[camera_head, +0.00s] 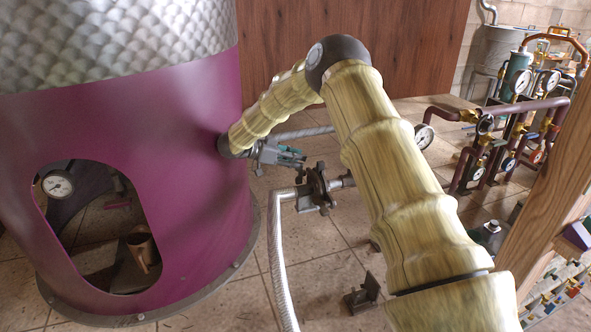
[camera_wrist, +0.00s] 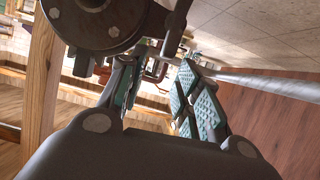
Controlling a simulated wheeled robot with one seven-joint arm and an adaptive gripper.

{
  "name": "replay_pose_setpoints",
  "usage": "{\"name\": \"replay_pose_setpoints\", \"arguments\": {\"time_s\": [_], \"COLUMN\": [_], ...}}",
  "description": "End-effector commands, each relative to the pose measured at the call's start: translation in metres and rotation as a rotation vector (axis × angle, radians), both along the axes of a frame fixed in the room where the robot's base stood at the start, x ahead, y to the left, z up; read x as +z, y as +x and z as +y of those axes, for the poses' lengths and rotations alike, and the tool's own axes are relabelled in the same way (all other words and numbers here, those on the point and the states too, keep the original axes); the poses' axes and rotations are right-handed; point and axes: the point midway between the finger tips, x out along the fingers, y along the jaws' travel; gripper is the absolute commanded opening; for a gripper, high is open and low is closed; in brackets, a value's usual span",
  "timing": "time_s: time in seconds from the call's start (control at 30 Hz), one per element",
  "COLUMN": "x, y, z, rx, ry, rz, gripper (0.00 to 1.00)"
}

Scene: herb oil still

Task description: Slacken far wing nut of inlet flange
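The inlet flange (camera_head: 317,187) is a dark, round joint between a ribbed silver hose and a short grey pipe, right of the maroon cylinder. In the wrist view the flange (camera_wrist: 100,22) fills the upper left as a dark disc with bolt ends near its rim. My gripper (camera_head: 300,157) is just above and left of the flange, its teal-padded fingers pointing right. In the wrist view my gripper (camera_wrist: 158,72) has its fingers apart, with a gap between the pads. A grey metal piece (camera_wrist: 177,25) shows past the fingertips; I cannot tell whether it is the far wing nut.
The maroon cylinder (camera_head: 160,130) stands close to my gripper on the left. The silver hose (camera_head: 276,250) drops to the tiled floor. A wooden post (camera_head: 550,190) and maroon pipes with gauges (camera_head: 490,140) stand at right. A dark bracket (camera_head: 363,295) is low in front.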

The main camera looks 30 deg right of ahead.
Motion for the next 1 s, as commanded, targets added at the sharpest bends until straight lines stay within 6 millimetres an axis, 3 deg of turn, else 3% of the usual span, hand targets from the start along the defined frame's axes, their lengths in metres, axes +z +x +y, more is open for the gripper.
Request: {"name": "replay_pose_setpoints", "arguments": {"time_s": [0.1,0.3,1.0], "x": [0.017,0.033,0.035], "y": [0.000,-0.001,0.000], "z": [0.000,0.000,0.000], "rx": [0.000,-0.001,-0.001], "ry": [0.000,0.000,0.000], "rz": [-0.001,0.000,0.001], "gripper": [0.34,0.34,0.34]}}
